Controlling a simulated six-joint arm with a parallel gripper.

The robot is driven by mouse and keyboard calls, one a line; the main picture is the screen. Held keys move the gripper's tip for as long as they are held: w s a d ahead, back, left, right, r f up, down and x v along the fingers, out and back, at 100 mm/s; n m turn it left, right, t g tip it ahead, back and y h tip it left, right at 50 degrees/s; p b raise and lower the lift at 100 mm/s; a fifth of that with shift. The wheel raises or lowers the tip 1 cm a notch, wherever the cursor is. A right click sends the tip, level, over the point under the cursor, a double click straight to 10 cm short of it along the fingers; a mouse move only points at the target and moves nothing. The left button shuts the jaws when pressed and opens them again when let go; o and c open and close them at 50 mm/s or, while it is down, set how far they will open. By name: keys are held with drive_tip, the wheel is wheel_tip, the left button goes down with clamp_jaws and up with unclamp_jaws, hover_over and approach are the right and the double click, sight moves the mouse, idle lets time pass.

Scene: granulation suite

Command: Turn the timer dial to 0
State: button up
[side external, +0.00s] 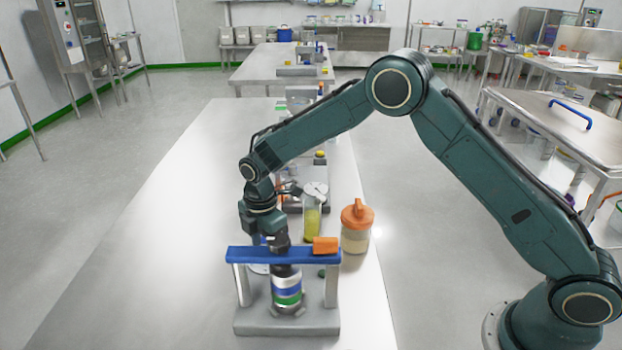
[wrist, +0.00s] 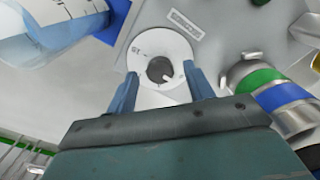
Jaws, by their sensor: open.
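The timer dial shows in the wrist view as a dark grey knob (wrist: 160,69) at the centre of a white disc (wrist: 148,42). A pale pointer mark on the knob faces the lower right. The disc has small markings at its upper left, too small to read surely. My gripper (wrist: 164,84) is open, with one blue finger on each side of the lower disc. The knob lies between and slightly beyond the fingertips in the picture; I cannot tell whether they touch it. In the side view my gripper is low behind the blue bar, and the dial is hidden.
A blue bar (side external: 260,255) on posts with an orange block (side external: 325,245) spans a banded cylinder (side external: 287,288), which also shows right of my gripper in the wrist view (wrist: 285,95). An orange-lidded jar (side external: 355,238) and yellow-filled cylinder (side external: 312,222) stand nearby. The table's left is clear.

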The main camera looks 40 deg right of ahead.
wheel_tip(320, 180, up, 13)
drive_tip(key=shift+r, duration=0.2)
idle(0.4)
drive_tip(key=s+d+r+m+t, duration=0.1)
drive_tip(key=s+d+r+m, duration=0.4)
drive_tip(key=s+r, duration=0.25)
drive_tip(key=s+d+r+m+t, duration=0.2)
drive_tip(key=s+d+r+m, duration=0.2)
drive_tip(key=s+r, duration=0.35)
drive_tip(key=s+d+f+m+t, duration=0.1)
drive_tip(key=s+m, duration=0.3)
drive_tip(key=s, duration=0.5)
drive_tip(key=s+d+f+m+t, duration=0.1)
drive_tip(key=s+d+m, duration=0.3)
drive_tip(key=s, duration=0.6)
drive_tip(key=shift+s+f+m+t, duration=0.25)
drive_tip(key=shift+m+t, duration=0.05)
drive_tip(key=shift+m, duration=0.3)
